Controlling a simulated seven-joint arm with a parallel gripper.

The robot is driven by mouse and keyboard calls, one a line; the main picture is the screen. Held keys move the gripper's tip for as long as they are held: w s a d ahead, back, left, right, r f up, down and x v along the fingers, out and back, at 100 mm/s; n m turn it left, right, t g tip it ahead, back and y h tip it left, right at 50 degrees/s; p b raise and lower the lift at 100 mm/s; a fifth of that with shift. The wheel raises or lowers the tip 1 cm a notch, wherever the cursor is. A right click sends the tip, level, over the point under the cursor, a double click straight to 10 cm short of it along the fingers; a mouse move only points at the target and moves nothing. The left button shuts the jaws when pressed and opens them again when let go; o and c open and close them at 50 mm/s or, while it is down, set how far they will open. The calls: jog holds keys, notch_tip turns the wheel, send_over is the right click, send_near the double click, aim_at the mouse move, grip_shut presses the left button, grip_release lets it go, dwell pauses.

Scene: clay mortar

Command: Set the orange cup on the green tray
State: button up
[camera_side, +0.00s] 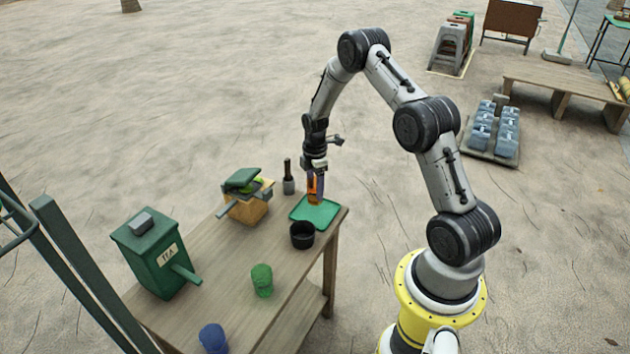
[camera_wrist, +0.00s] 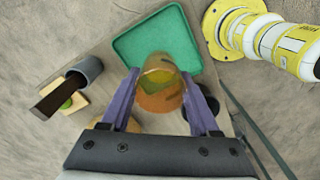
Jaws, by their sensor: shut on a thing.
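The orange cup (camera_side: 312,191) is held upright between the fingers of my gripper (camera_side: 315,179), at the far right end of the wooden table. The green tray (camera_side: 325,213) lies flat on the table below the cup. In the wrist view, the two purple fingers of my gripper (camera_wrist: 160,78) are closed on both sides of the orange cup (camera_wrist: 160,98), and I look into its open top. The green tray (camera_wrist: 150,42) shows behind it, with its near edge partly hidden by the cup. I cannot tell whether the cup's base touches the tray.
A black cup (camera_side: 302,236) stands close in front of the tray. A grey holder with a dark handle (camera_side: 288,182) and a wooden box with a green lid (camera_side: 246,208) are to the left.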

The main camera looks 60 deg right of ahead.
aim_at(315, 198)
jog(key=shift+f, duration=2.2)
jog(key=o, duration=1.1)
jog(key=shift+r, duration=4.05)
notch_tip(315, 198, up, 5)
